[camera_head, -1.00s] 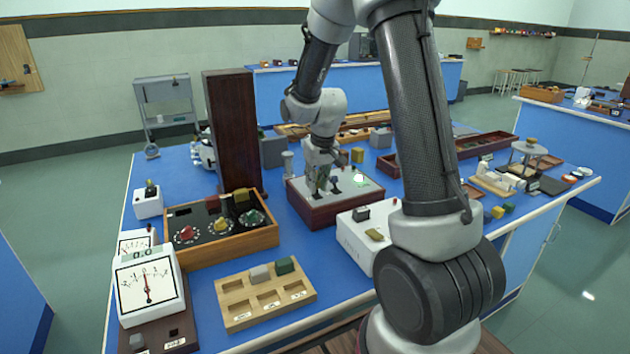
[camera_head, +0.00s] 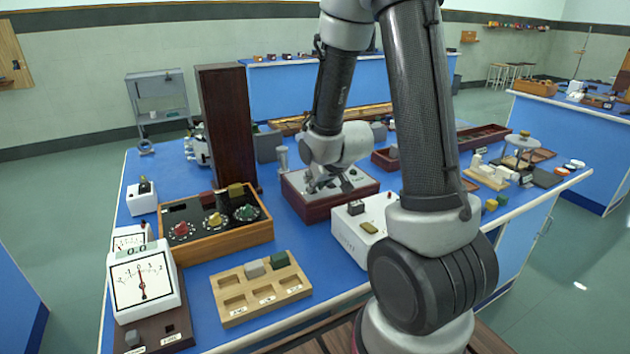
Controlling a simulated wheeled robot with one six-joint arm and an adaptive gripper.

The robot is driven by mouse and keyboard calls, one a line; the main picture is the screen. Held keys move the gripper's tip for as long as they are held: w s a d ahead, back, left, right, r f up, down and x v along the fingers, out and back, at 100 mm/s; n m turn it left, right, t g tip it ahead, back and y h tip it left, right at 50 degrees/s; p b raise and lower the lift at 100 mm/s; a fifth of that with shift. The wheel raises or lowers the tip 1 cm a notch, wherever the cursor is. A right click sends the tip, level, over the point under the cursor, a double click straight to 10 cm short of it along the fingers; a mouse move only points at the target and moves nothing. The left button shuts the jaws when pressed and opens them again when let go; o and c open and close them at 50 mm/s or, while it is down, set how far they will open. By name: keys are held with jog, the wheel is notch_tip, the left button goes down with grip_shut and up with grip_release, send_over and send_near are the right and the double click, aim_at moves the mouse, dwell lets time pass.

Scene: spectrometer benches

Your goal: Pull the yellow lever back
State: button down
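A box with dark red sides and a grey top (camera_head: 364,190) stands mid-bench, with small dark fittings on its top. My gripper (camera_head: 328,184) points down at this top, low over it. Its fingers are small and blend with the fittings, so I cannot tell whether they are open or shut, or touching anything. I cannot make out a yellow lever on the box; my wrist and gripper cover part of the top.
Left of the box are a wooden-framed panel (camera_head: 262,232) with red, yellow and green dials, and a tall dark brown block (camera_head: 226,125). A white box (camera_head: 350,238) and a wooden tray (camera_head: 235,314) stand in front. A meter (camera_head: 143,283) is front left.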

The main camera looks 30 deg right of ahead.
jog(key=shift+s, duration=0.1)
jog(key=c, duration=1.3)
grip_release()
jog(key=shift+r, duration=0.1)
notch_tip(320, 180, up, 10)
jog(key=shift+f, duration=0.15)
